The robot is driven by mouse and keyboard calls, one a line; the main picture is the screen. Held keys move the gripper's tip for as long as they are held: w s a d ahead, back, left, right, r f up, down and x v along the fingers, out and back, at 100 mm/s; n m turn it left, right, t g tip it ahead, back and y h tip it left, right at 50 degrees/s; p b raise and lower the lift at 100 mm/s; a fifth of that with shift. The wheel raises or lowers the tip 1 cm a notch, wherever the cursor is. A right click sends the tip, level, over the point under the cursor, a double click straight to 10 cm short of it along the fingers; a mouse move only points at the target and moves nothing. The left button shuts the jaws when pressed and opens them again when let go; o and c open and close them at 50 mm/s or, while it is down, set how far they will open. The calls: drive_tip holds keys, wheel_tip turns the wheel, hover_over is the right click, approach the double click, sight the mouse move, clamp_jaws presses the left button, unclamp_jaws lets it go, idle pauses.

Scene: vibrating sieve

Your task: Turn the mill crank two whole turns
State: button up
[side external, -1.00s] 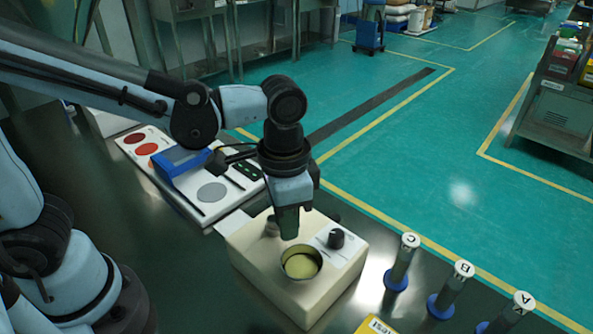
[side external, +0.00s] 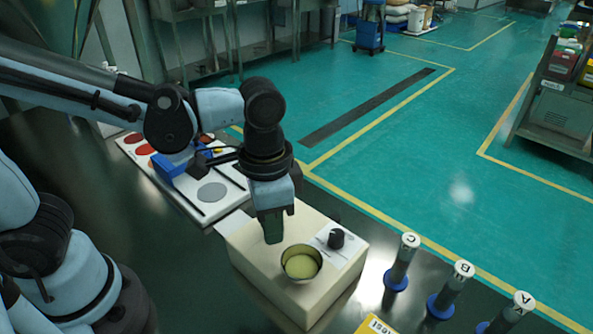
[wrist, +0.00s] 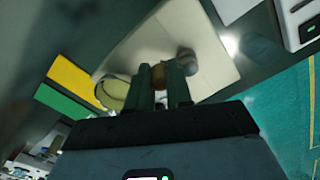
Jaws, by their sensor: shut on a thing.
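The mill is a cream box (side external: 258,262) on the dark bench. A round metal cup (side external: 301,264) with pale yellow contents is set in its top. My gripper (side external: 272,236) points down over the mill top, left of the cup. In the wrist view its two green fingers (wrist: 162,88) are closed on a brown crank handle (wrist: 158,74). A grey-brown rounded piece, seemingly the crank hub (wrist: 187,61), shows beside the right finger. The crank is hidden behind my gripper in the side view. The cup (wrist: 113,92) shows left of the fingers in the wrist view.
A black knob (side external: 336,238) stands on a white plate at the mill's right. Blue-based cylinders (side external: 401,262) labelled A, B and C stand to the right. A white panel with coloured discs (side external: 213,192) lies behind. A yellow label (side external: 375,325) is at the front edge.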

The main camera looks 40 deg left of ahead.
sight(255, 232)
drive_tip(key=shift+s+a+f, duration=0.1)
drive_tip(key=shift+s+a, duration=0.25)
drive_tip(key=shift+a, duration=0.35)
drive_tip(key=shift+a, duration=0.85)
drive_tip(key=shift+w+a, duration=0.3)
drive_tip(key=shift+a, duration=0.35)
drive_tip(key=shift+w+a, duration=0.1)
